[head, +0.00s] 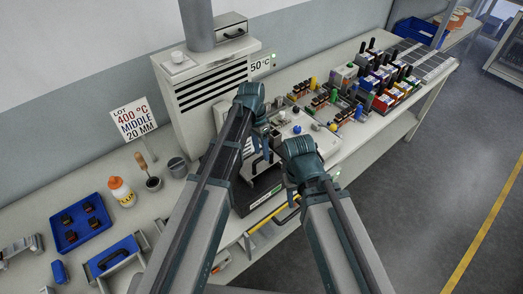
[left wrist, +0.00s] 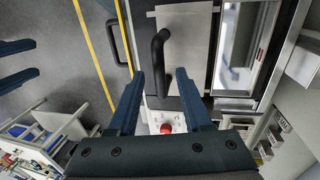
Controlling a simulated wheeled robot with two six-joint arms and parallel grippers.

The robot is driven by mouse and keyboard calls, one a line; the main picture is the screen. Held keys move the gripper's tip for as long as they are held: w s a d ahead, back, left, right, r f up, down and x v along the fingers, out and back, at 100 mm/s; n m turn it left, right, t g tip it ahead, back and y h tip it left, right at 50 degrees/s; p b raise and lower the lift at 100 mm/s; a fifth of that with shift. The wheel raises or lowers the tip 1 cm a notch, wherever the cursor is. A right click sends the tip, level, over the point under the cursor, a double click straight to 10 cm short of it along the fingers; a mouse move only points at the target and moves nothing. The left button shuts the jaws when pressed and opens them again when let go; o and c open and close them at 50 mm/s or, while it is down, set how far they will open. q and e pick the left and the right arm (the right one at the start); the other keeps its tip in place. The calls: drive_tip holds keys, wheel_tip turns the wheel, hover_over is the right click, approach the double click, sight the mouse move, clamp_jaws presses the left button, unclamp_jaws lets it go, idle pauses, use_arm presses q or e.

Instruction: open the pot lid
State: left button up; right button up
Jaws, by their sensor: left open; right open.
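The pot lid looks like a pale metal plate (left wrist: 195,40) in the left wrist view, with a bent black handle (left wrist: 158,50) standing on it. In the head view the pot unit's dark, labelled front (head: 258,193) shows between my arms, and my grippers hide much of its top. My left gripper (head: 265,140) is over the unit. In the left wrist view its open fingers (left wrist: 160,84) have the handle ahead of and between their tips; contact cannot be told. My right gripper (head: 288,187) is open and empty at the unit's right side; its fingers show in the left wrist view (left wrist: 18,62).
A red button (left wrist: 166,128) is near the left fingers. A yellow bar (head: 268,215) runs along the front. A vented cabinet (head: 208,85) stands behind. Left are a flux bottle (head: 121,191), a grey cup (head: 177,167) and a blue tray (head: 67,240). Connectors crowd the right.

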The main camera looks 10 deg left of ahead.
use_arm(q)
wheel_tip(320, 180, up, 13)
drive_tip(key=w+a+p, duration=0.1)
drive_tip(key=p, duration=1.1)
drive_tip(key=shift+w+a+f, duration=0.2)
drive_tip(key=shift+w+a, duration=0.15)
drive_tip(key=shift+a, duration=0.05)
drive_tip(key=shift+f, duration=0.1)
drive_tip(key=s+d+f+n+y+b, duration=0.1)
drive_tip(key=s+f+n+b, duration=0.1)
drive_tip(key=s+f+b, duration=0.6)
drive_tip(key=s+d+f+n+t+y+b, duration=0.1)
drive_tip(key=s+d+f+n+b, duration=0.1)
drive_tip(key=s+f+b, duration=0.5)
drive_tip(key=s+n, duration=0.1)
drive_tip(key=s, duration=0.3)
drive_tip(key=shift+s+f+y+b, duration=0.15)
drive_tip(key=shift+f+y+b, duration=0.2)
drive_tip(key=shift+f+y, duration=0.05)
